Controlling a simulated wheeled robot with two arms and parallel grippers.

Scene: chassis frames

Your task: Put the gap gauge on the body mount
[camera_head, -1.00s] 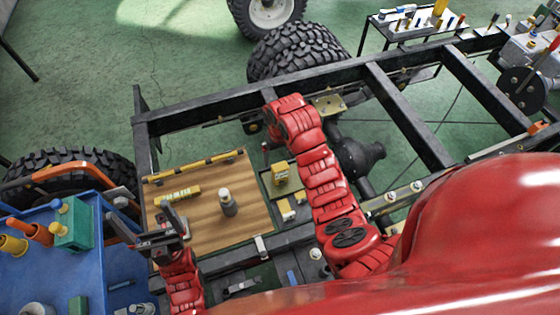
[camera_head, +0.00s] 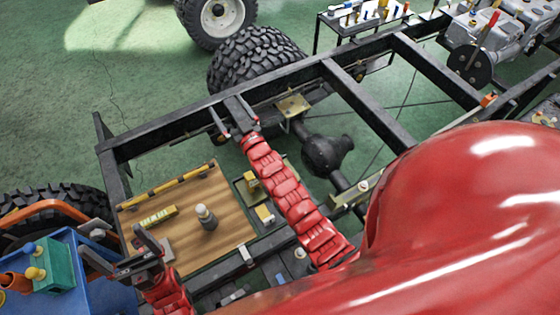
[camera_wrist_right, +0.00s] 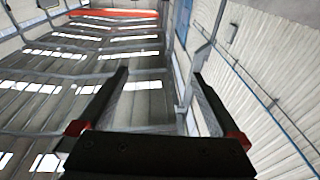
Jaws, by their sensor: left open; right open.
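A yellow bar with pale markings (camera_head: 157,217), which looks like the gap gauge, lies on the wooden board (camera_head: 215,240). A tan plate with holes (camera_head: 293,105) on the inner side of the far frame rail may be the body mount; I cannot tell for sure. My right gripper (camera_head: 231,113) is open and empty by the far rail, left of that plate. The right wrist view shows its spread fingers (camera_wrist_right: 161,74) with nothing between them, pointing up at the roof. My left gripper (camera_head: 113,240) is open and empty near the board's left edge, just below the yellow bar.
A dark bottle with a pale cap (camera_head: 207,217) stands on the board, with a long yellow strip (camera_head: 168,186) along its far edge. Small yellow boxes (camera_head: 264,215) lie right of it. A blue cart (camera_head: 65,275) stands left. The black chassis rail (camera_head: 200,118) runs behind.

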